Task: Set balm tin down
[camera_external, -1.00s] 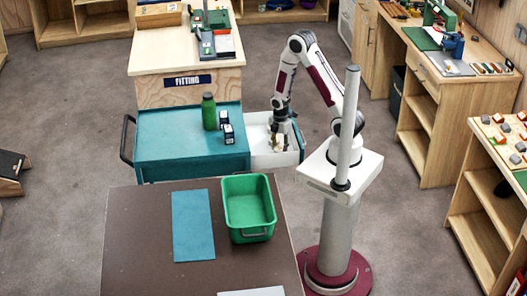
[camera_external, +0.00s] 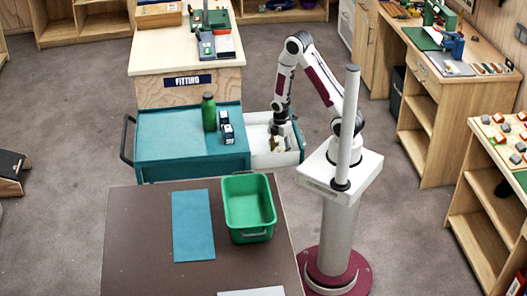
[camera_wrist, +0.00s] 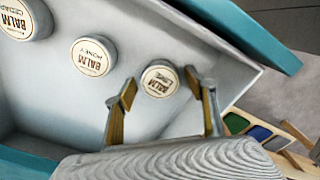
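Inside the white open drawer (camera_external: 262,160) a small round balm tin (camera_wrist: 160,81) with a cream label sits on the drawer floor, between my fingertips in the wrist view. My gripper (camera_wrist: 161,78) is open, with a gap on each side of the tin; the height between them is hard to tell. In the external view my gripper (camera_external: 279,143) reaches down into the drawer, and the tin is too small to make out there. Two more balm tins, one marked honey (camera_wrist: 91,57) and one marked cedar (camera_wrist: 17,18), sit in a row to the left.
The drawer walls stand close around my gripper. The teal cabinet top (camera_external: 165,150) beside it carries a green bottle (camera_external: 209,112) and two small dark boxes (camera_external: 226,126). A brown table (camera_external: 140,240) in front holds a green bin (camera_external: 248,203) and a blue mat (camera_external: 193,226).

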